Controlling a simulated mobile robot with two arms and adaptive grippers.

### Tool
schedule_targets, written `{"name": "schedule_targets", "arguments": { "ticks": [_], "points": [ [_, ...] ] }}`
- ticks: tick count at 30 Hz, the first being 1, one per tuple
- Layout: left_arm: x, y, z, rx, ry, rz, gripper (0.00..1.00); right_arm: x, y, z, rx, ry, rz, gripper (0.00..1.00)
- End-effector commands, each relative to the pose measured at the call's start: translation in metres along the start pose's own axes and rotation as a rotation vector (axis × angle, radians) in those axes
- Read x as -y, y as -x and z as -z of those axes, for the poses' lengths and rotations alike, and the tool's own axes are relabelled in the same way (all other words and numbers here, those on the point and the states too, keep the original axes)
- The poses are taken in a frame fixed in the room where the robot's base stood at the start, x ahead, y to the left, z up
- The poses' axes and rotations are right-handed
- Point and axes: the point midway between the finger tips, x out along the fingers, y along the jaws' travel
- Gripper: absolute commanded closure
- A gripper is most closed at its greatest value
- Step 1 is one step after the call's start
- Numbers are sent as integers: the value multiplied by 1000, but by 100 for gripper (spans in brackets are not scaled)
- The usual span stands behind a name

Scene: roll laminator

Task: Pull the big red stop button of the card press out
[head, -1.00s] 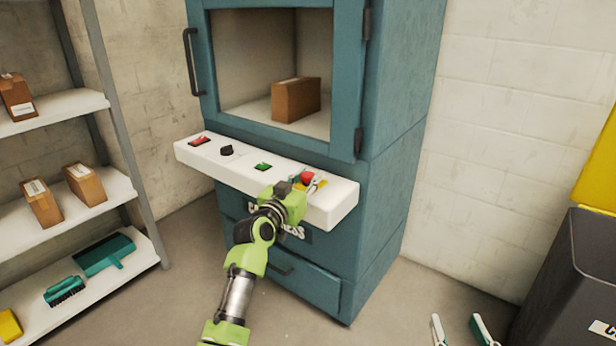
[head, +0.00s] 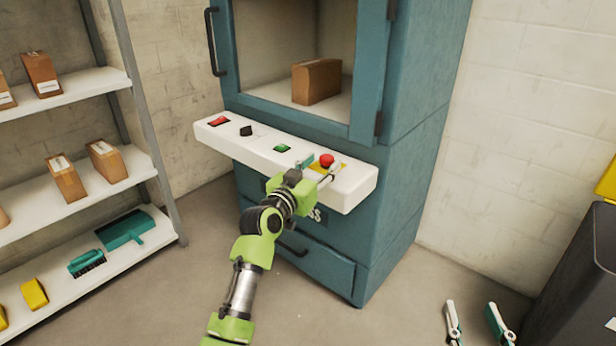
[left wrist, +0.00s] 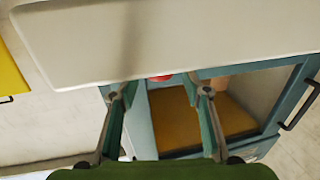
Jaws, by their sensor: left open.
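The big red stop button (head: 327,160) sits on a yellow base at the right end of the white control panel (head: 351,189) of the teal card press (head: 405,180). My left gripper (head: 319,168) is open, just in front of the button, with its fingers apart. I cannot tell whether it touches. In the left wrist view a red part of the button (left wrist: 160,78) shows beyond the panel's edge, between the spread fingers of the left gripper (left wrist: 161,94); the rest is hidden. My right gripper (head: 474,323) is open and empty, low at the right.
The panel also carries a red switch (head: 218,121), a black knob (head: 246,131) and a green button (head: 282,148). A brown box (head: 316,81) stands behind the press window. Shelves (head: 110,173) are at the left, a dark bin (head: 575,275) at the right.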

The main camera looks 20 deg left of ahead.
Motion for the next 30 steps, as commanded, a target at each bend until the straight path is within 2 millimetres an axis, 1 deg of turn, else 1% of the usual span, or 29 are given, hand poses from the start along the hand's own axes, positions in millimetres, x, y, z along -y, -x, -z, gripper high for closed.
{"name": "schedule_targets", "arguments": {
  "ticks": [1, 6, 9, 12, 15, 18, 30],
  "points": [
    [1, 12, -1, 0, -1, 2, 56, 0, 0, 0, 0, 0, 0, 60],
    [1, 45, -1, 0, -2, 1, 56, 0, 0, 0, 0, 0, 0, 60],
    [1, 61, 0, 0, -1, 1, 56, 0, 0, 0, 0, 0, 0, 60],
    [1, 73, 0, -2, -1, 2, 56, 0, 0, 0, 0, 0, 0, 60],
    [1, 80, 1, -2, 0, 1, 56, 0, 0, 0, 0, 0, 0, 60],
    [1, 83, 1, -2, 0, 1, 56, 0, 0, 0, 0, 0, 0, 60],
    [1, 83, 1, -2, 1, 1, 56, 0, 0, 0, 0, 0, 0, 60]
  ]
}}
